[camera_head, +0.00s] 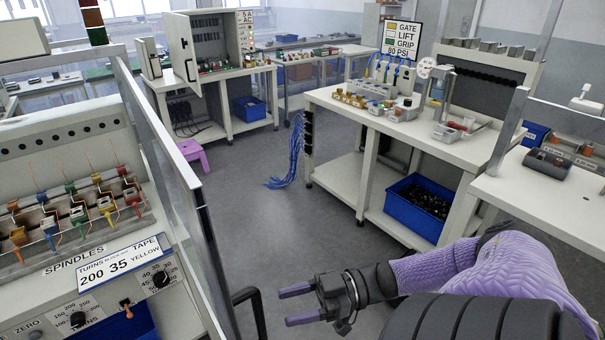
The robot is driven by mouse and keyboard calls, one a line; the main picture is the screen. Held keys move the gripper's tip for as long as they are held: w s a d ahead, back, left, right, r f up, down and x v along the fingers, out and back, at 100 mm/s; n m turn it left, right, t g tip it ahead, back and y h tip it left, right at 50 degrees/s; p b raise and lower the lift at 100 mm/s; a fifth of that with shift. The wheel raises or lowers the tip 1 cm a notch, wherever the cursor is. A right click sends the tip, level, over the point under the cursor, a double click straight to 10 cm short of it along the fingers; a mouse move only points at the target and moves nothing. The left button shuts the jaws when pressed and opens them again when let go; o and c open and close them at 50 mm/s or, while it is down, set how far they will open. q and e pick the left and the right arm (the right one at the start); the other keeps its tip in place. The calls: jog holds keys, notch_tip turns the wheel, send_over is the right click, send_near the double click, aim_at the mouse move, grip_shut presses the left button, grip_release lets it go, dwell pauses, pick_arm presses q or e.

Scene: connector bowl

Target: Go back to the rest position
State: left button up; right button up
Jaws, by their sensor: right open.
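My right gripper (297,305) shows at the bottom centre of the head view. Its two purple fingers point left and stand apart, with nothing between them. It hangs over the open grey floor, clear of the benches. My right arm comes in from the lower right in a purple sleeve. My left gripper is not in view.
A spindle machine (60,265) stands close at left beside a metal-framed panel (165,150). At right is a white bench (420,130) with fittings on top and a blue bin (420,205) below. Blue cables (290,160) hang to the floor. A purple stool (192,152) stands behind the panel.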

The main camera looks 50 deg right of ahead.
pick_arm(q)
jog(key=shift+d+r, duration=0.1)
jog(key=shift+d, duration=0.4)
pick_arm(e)
jog(key=v, duration=0.4)
